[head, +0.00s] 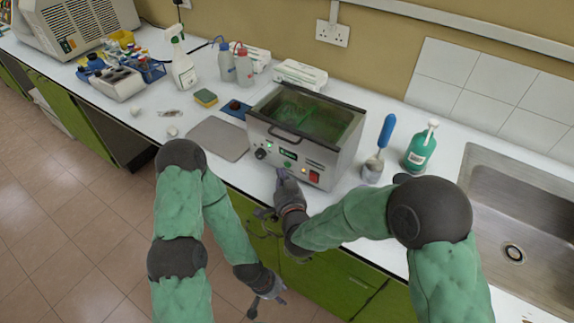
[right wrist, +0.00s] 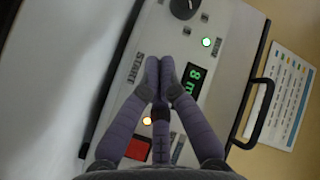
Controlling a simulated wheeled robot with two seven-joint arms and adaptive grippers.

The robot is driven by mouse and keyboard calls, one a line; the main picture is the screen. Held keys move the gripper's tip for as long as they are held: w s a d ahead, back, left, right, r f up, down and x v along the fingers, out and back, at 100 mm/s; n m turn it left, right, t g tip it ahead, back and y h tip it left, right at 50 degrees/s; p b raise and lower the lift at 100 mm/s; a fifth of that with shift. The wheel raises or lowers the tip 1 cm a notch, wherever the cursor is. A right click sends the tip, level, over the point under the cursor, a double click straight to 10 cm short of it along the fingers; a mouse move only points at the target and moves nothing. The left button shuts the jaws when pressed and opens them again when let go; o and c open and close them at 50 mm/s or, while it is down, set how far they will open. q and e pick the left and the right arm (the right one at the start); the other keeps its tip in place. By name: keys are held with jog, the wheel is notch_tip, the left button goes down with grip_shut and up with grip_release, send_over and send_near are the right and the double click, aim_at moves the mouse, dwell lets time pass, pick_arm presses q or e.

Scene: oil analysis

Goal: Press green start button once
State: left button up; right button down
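The grey bath unit (head: 304,137) with a green-lit interior stands on the counter. Its front panel shows close in the right wrist view, with a START label (right wrist: 126,68), a green display (right wrist: 194,80), a lit green lamp (right wrist: 207,42) and a black knob (right wrist: 185,6). My right gripper (head: 280,172) is at the panel's lower edge in the head view. In the right wrist view its fingertips (right wrist: 159,62) are together, between the START label and the display. I see no green start button; the fingers may cover it. My left gripper (head: 267,302) hangs low, open and empty.
A red switch (right wrist: 137,146) and an orange lamp (right wrist: 147,121) are on the panel near my fingers. A blue-handled tool in a cup (head: 373,169) and a green bottle (head: 420,150) stand right of the unit. A grey mat (head: 216,139) lies left; a sink (head: 520,205) is far right.

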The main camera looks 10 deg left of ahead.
jog(key=shift+s+a, duration=0.3)
jog(key=shift+s, duration=0.45)
jog(key=shift+s+a, duration=0.25)
jog(key=shift+s, duration=0.55)
jog(key=shift+s+a, duration=0.3)
jog(key=shift+s, duration=0.45)
